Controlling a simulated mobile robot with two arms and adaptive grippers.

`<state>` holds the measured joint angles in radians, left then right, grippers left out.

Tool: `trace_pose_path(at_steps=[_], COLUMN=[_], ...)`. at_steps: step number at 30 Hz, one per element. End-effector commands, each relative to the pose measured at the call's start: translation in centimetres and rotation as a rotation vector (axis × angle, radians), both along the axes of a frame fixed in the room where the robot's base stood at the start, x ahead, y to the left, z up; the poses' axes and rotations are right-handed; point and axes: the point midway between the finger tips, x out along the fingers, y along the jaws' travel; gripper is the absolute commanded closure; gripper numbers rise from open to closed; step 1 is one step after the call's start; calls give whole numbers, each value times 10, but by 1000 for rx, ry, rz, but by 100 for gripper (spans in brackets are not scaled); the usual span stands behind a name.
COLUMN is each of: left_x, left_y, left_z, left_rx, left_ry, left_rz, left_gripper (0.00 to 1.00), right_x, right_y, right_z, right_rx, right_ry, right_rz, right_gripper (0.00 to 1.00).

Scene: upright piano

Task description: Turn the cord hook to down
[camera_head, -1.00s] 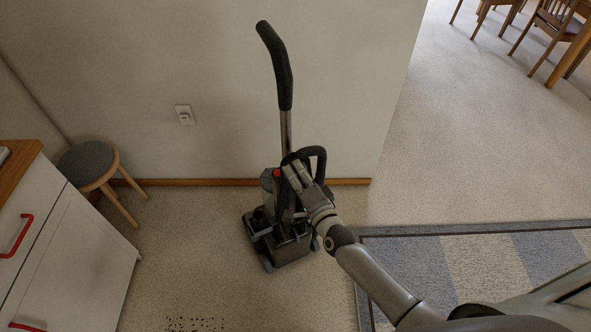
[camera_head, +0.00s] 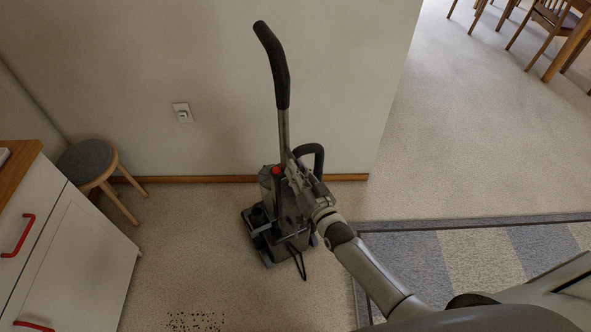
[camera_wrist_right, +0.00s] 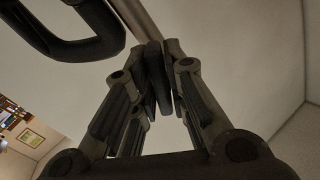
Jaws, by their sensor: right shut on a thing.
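The upright vacuum cleaner (camera_head: 283,105) stands on the carpet near the wall, with its black grip at the top. My right gripper (camera_head: 293,168) is at the upper body of the vacuum, beside its metal tube. In the right wrist view the fingers (camera_wrist_right: 163,75) are closed together against the tube, shut on the small cord hook, which they mostly hide. A black cord (camera_head: 299,262) hangs in a narrow loop low on the vacuum's front. My left gripper is not in view.
A black curved handle or hose (camera_head: 318,158) sticks out right of the tube, close to my gripper. A stool (camera_head: 88,163) and white cabinet (camera_head: 70,255) stand left. A striped rug (camera_head: 470,262) lies right. Dark crumbs (camera_head: 195,321) lie on the carpet in front.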

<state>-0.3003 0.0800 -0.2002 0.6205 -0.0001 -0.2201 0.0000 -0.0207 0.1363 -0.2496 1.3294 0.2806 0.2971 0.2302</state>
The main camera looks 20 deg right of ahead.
Motion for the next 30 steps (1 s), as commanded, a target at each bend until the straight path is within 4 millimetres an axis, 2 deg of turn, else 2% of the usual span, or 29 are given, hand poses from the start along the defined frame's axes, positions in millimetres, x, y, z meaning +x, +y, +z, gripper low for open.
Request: trace_pose_path(at_steps=[13,30], left_x=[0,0], left_y=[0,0], left_z=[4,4], left_rx=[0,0], left_ry=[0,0], left_rz=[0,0], left_gripper=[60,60], right_x=[0,0], right_y=[-4,-6], right_z=[-4,-4], right_rx=[-300,-385], right_ry=[-45,-59], right_rz=[1,3], right_gripper=[100,100])
